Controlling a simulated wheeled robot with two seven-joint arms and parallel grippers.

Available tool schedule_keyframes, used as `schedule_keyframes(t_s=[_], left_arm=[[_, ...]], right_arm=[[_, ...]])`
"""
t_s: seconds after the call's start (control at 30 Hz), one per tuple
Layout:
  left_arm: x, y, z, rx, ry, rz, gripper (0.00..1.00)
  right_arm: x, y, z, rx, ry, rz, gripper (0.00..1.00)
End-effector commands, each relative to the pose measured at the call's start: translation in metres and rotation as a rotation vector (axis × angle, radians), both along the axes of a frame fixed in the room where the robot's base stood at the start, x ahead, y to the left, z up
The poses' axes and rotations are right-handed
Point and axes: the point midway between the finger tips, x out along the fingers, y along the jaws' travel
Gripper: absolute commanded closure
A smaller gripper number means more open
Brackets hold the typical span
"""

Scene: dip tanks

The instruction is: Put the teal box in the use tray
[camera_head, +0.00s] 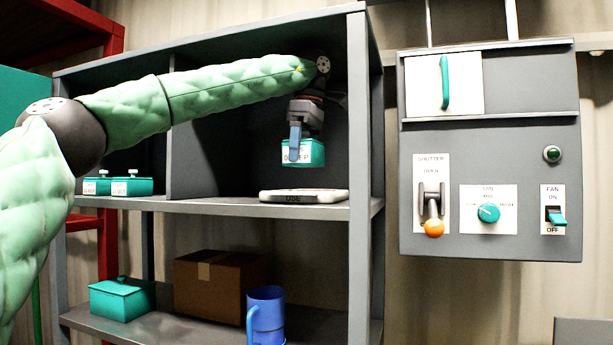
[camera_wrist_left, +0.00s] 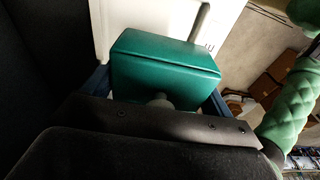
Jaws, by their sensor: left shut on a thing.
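The teal box (camera_head: 312,153) has a white label and is held in my left gripper (camera_head: 295,142), above the use tray. In the left wrist view the teal box (camera_wrist_left: 165,65) sits between the blue fingers of the left gripper (camera_wrist_left: 160,95), with its round knob toward the palm. The use tray (camera_head: 330,196) is white and flat, marked USE, on the right part of the upper shelf. There is a gap between box and tray. The tray also shows pale behind the box in the left wrist view (camera_wrist_left: 120,18). My right gripper is in neither view.
Two more labelled teal boxes (camera_head: 132,186) stand on the upper shelf at left, past a divider. On the lower shelf are a teal lidded box (camera_head: 122,298), a cardboard box (camera_head: 215,285) and a blue mug (camera_head: 266,315). A grey control panel (camera_head: 490,150) hangs at right.

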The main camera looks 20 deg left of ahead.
Motion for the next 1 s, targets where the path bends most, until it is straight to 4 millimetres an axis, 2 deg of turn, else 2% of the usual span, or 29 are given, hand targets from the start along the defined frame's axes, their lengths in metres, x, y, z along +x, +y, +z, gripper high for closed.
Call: schedule_keyframes(t_s=[0.23,0.53,0.77,1.0], left_arm=[[0.023,0.000,-0.002,-0.001,0.001,-0.001,0.39],[0.022,0.000,-0.027,-0.002,0.002,-0.001,0.39],[0.022,-0.001,-0.037,-0.001,0.001,-0.001,0.39],[0.022,0.000,-0.061,-0.002,0.002,-0.002,0.39]], right_arm=[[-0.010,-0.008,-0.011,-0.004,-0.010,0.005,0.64],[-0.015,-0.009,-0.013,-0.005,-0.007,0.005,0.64],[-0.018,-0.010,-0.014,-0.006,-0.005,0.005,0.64],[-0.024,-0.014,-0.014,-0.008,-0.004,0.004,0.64]])
